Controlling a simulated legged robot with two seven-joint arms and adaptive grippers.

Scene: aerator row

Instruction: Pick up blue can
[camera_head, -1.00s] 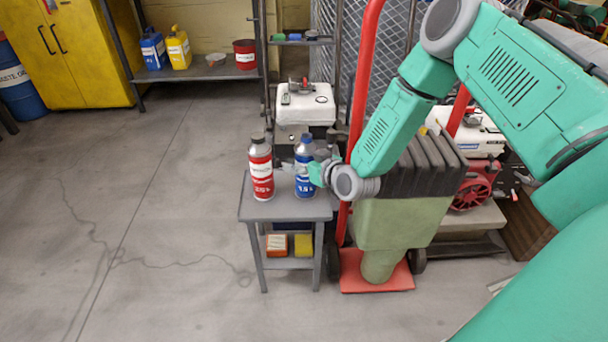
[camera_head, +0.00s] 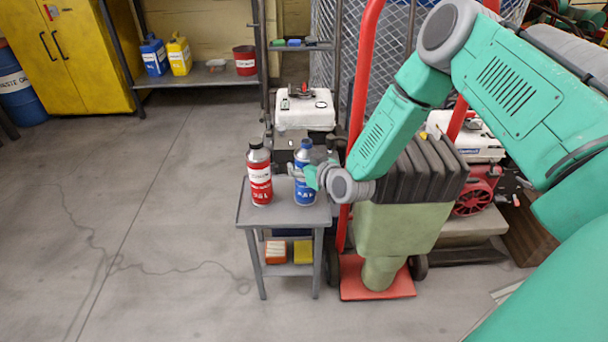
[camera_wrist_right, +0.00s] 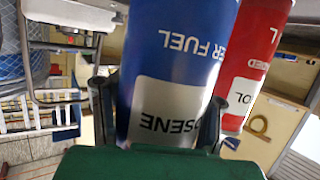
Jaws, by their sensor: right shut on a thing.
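The can's base appears to rest on the table. My left gripper is out of view.
A red can (camera_head: 260,180) stands just left of the blue can; it also shows in the right wrist view (camera_wrist_right: 252,60). A red hand truck (camera_head: 362,100) stands close on the right. A white-topped machine (camera_head: 304,110) is behind. The floor on the left is clear.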

